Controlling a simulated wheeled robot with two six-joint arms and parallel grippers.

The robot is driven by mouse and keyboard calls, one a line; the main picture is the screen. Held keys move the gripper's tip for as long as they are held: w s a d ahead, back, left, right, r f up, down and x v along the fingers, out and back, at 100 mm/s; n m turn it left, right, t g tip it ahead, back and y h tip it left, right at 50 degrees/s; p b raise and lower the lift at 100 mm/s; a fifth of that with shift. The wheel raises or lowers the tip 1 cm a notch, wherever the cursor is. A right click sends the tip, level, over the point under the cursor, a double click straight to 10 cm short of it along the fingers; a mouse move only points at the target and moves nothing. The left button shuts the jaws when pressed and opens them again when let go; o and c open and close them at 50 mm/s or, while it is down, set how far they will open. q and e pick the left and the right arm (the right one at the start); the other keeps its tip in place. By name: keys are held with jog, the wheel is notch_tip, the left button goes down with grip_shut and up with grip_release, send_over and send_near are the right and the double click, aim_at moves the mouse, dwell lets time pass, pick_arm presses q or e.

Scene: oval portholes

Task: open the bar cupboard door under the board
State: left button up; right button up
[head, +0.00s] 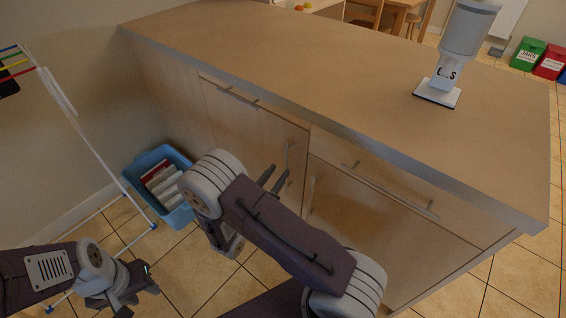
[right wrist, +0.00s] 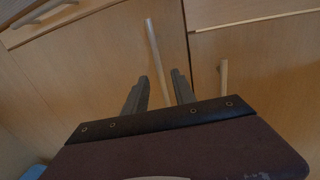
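The cupboard under the wooden board (head: 330,75) has two pale wood doors side by side, both closed. The left door (head: 250,135) has an upright bar handle (head: 286,158), which also shows in the right wrist view (right wrist: 153,45). The right door (head: 370,225) has its own upright handle (head: 311,193). My right gripper (head: 280,170) is open at the left door's handle. In the right wrist view the handle appears between its spread fingers (right wrist: 159,77); I cannot tell how deep it sits. My left gripper (head: 145,280) is low at left, away from the cupboard; its opening is unclear.
Drawers with bar handles (head: 241,96) (head: 390,190) sit above the doors. A blue bin (head: 178,215) with white and red items stands on the floor at left, near a white rack (head: 95,150). A white device (head: 438,92) stands on the board. Tiled floor lies in front.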

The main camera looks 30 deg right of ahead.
aim_at(285, 164)
jog(key=b+x, duration=0.1)
jog(key=x, duration=0.5)
jog(key=shift+a, duration=0.1)
grip_shut()
dwell(1.1)
